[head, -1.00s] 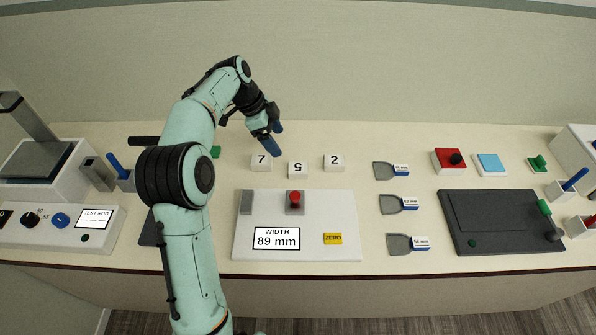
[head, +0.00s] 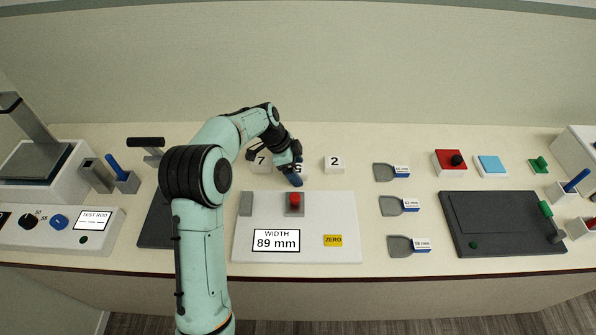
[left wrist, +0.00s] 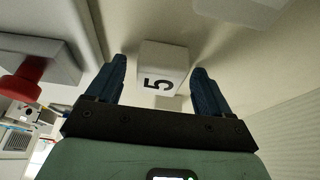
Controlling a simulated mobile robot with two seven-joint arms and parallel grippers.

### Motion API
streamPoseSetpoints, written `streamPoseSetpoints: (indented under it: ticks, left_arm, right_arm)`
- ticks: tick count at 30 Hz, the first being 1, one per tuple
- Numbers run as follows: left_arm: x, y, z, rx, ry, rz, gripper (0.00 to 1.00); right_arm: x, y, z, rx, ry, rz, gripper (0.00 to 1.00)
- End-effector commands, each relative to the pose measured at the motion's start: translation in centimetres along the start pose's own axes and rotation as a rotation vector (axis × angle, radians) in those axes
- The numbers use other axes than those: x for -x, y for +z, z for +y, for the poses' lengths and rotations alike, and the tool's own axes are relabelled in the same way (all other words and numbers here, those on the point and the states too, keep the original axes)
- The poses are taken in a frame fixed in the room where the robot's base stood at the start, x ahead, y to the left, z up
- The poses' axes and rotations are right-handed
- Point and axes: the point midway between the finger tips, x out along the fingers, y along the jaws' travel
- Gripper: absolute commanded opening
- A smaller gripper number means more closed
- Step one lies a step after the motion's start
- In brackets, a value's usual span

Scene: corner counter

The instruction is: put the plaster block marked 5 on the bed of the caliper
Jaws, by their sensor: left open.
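The plaster block marked 5 (head: 300,169) stands on the counter behind the caliper, mostly covered by my left gripper (head: 296,178) in the head view. In the left wrist view the block marked 5 (left wrist: 162,72) shows between and beyond the open blue fingers (left wrist: 158,88), with no clear contact. The caliper (head: 336,210) is a white plate with a grey fixed jaw (head: 246,203), a grey sliding jaw with a red knob (head: 295,199), and a display reading WIDTH 89 mm (head: 276,239). My right gripper is not in view.
Block 7 (head: 262,160) stands close left of my left gripper and block 2 (head: 335,164) to the right. Several scrapers with labelled tags (head: 398,204) lie right of the caliper. A dark plate (head: 500,222) lies further right. The counter behind the blocks is clear.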

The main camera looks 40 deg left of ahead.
Motion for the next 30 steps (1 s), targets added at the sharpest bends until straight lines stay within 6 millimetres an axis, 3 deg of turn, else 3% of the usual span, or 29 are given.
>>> streamPoseSetpoints:
  ticks: [6,11,14,23,30]
  left_arm:
    - [-0.1,0.0,0.0,0.0,0.0,0.0,0.78]
    - [0.0,0.0,0.0,0.0,-0.001,0.0,0.26]
    - [0.0,0.0,0.0,0.0,-0.001,0.001,0.14]
    - [0.4,-0.2,-0.1,-0.001,-0.003,0.001,0.14]
    - [3.0,-1.3,-0.1,-0.002,-0.005,0.003,0.14]
  right_arm:
    - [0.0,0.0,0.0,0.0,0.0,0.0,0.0]
    - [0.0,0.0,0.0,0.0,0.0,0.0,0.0]
    - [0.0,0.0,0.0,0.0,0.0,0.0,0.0]
    - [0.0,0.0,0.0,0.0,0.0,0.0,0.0]
    - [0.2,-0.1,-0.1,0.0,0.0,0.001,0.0]
